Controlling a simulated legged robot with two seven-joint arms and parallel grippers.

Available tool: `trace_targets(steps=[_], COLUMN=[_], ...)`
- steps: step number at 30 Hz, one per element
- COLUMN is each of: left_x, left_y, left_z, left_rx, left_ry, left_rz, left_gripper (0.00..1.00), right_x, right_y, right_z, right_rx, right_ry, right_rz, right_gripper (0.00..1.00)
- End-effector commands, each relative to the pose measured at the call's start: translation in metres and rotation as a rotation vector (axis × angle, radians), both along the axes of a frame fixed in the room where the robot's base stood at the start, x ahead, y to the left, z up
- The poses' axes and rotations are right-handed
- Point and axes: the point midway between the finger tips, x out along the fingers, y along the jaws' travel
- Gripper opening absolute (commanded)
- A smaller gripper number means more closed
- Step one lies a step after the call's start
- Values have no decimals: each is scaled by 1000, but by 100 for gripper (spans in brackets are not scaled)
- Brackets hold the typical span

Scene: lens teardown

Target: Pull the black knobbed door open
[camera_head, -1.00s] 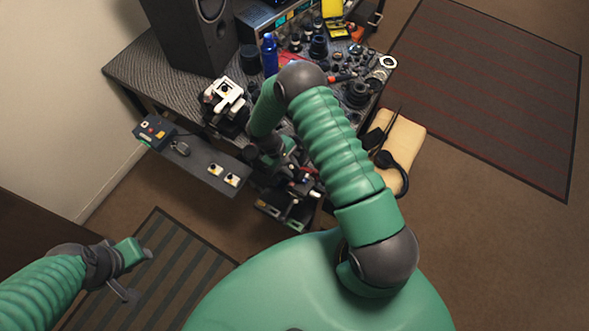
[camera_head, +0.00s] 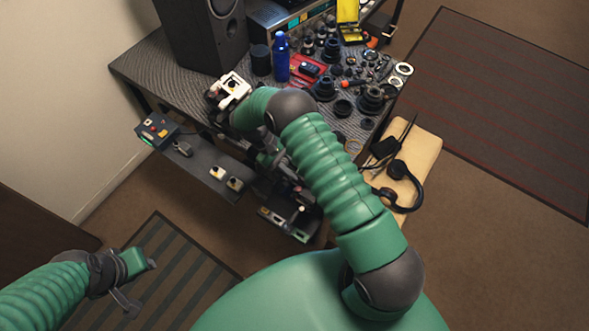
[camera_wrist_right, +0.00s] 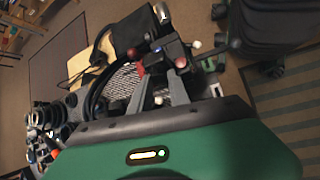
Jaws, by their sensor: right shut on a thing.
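In the right wrist view, the two grey fingers of my right gripper (camera_wrist_right: 160,78) reach up to a dark part with red-tipped pieces (camera_wrist_right: 180,62) and are shut on it. I take this for the knob part of the black knobbed door, but its outline is small and cluttered. In the head view, my right forearm bends down at the table's front, and the arm largely hides the gripper and what it holds. Dark parts (camera_head: 290,210) show below it; I cannot tell how far the door stands open. My left gripper (camera_head: 141,284) is open and empty at lower left, above the striped mat.
The table (camera_head: 145,65) carries a black speaker (camera_head: 203,35), a blue bottle (camera_head: 281,58) and several lens parts. A low grey shelf (camera_head: 200,172) juts out at the front. A tan stool (camera_head: 425,152) holding headphones (camera_head: 399,170) stands right.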

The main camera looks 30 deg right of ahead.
Motion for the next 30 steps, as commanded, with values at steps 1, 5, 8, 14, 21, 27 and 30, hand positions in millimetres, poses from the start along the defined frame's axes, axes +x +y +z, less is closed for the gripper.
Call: trace_targets(steps=[1,5,8,14,21,27,30], left_x=[0,0,0,0,0,0,0], left_y=[0,0,0,0,0,0,0], left_z=[0,0,0,0,-11,-28,-35], left_rx=[0,0,0,0,0,0,0], left_ry=[0,0,0,0,0,0,0], left_rz=[0,0,0,0,0,0,0], left_gripper=[36,36,36,36,36,36,36], right_x=[1,1,1,0,16,45,60], right_y=[1,1,0,0,10,33,44], right_z=[0,0,0,0,18,61,85], right_rx=[2,1,1,0,0,1,2], right_ry=[-4,-5,-4,-3,-8,-9,-10], right_rz=[2,1,1,1,4,3,2], right_gripper=[0,38,44,44,44,44,44])
